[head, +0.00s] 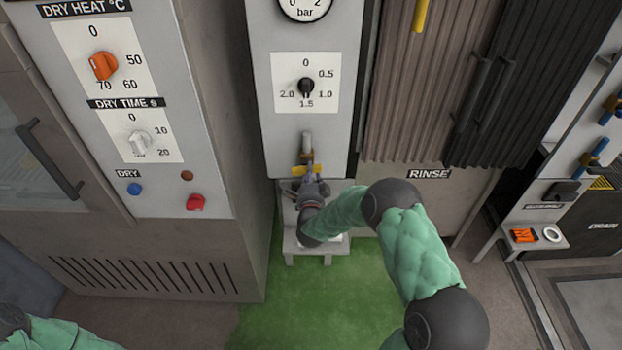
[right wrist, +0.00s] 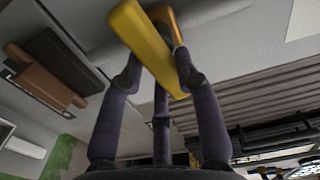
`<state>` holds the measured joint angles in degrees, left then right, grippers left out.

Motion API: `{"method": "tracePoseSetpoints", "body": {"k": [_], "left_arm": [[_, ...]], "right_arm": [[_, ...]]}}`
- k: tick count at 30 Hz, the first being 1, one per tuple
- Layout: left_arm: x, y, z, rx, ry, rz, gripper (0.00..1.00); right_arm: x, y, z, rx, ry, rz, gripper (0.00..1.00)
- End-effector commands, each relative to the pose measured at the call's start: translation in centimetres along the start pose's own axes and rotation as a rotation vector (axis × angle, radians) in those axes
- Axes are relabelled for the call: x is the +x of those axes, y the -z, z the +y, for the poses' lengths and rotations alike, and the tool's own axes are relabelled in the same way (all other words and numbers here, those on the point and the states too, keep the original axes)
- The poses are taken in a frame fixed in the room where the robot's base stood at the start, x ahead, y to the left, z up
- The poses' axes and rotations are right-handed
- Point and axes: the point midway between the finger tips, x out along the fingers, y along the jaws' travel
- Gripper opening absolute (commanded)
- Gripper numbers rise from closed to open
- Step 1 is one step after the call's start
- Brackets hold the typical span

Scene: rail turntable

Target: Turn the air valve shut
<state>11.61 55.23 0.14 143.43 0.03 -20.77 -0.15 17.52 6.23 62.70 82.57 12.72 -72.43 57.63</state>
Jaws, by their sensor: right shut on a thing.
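The air valve sits on a short grey pipe (head: 307,143) low on the front of the grey panel under the dial. Its yellow lever (head: 298,170) lies crosswise to the pipe in the head view. My right gripper (head: 312,182) is at the lever and partly covers it. In the right wrist view the yellow lever (right wrist: 141,38) runs between the dark fingers of my right gripper (right wrist: 158,80), which are shut on it. My left gripper is out of view; only part of my left arm shows at the lower left.
A dial (head: 306,86) and a bar gauge (head: 304,8) are above the valve. A small grey stand (head: 290,246) is below my right gripper. The dryer cabinet with an orange knob (head: 103,66) is on the left, brown ribbed curtains (head: 415,100) on the right. Green floor (head: 290,310) is open in front.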

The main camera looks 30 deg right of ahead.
Motion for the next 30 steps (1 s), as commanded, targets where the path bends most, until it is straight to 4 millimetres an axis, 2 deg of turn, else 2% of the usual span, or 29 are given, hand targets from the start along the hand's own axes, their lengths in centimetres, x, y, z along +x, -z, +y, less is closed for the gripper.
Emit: {"method": "tracePoseSetpoints", "body": {"k": [3,10,27,28,30], "left_arm": [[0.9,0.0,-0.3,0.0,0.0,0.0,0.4],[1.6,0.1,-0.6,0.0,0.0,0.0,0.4],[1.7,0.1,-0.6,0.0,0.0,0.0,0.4],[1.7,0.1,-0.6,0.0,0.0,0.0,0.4],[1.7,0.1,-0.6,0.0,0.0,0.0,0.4]], "right_arm": [[0.3,0.3,-0.2,0.068,0.01,0.01,0.0],[0.3,0.3,-0.2,0.149,0.009,0.011,0.0],[0.3,0.4,-0.2,0.176,0.009,0.012,0.0],[0.3,0.4,-0.2,0.176,0.009,0.012,0.41],[0.3,0.3,-0.2,0.176,0.008,0.011,0.57]]}}
